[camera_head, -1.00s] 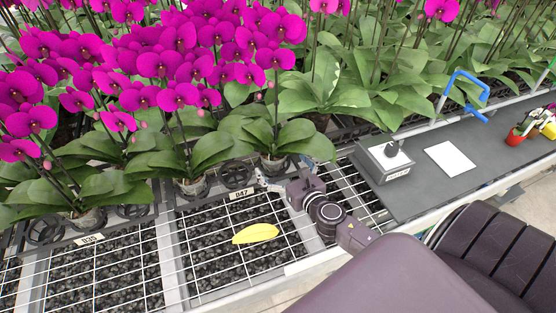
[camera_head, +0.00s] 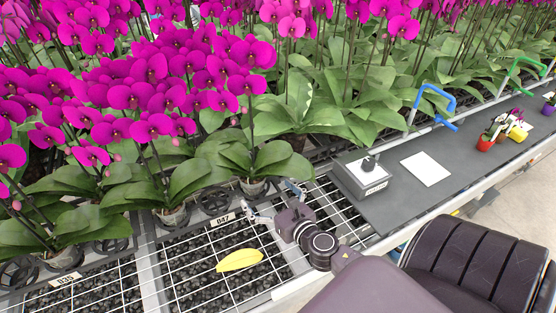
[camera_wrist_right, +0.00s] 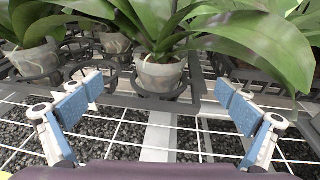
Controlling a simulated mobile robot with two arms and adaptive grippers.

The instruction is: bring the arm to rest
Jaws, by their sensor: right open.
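My right gripper (camera_head: 277,203) is above the wire grid bench at the front edge of the orchid rows. Its fingers are spread and empty. In the right wrist view the two blue-padded fingers (camera_wrist_right: 155,112) stand wide apart, with a potted orchid (camera_wrist_right: 160,72) beyond them and nothing between the pads. My right arm comes in from the lower right in the head view. My left gripper does not show in either view.
A yellow leaf (camera_head: 240,260) lies on the wire grid (camera_head: 195,285). A tag marked 047 (camera_head: 222,219) sits at the rack's edge.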

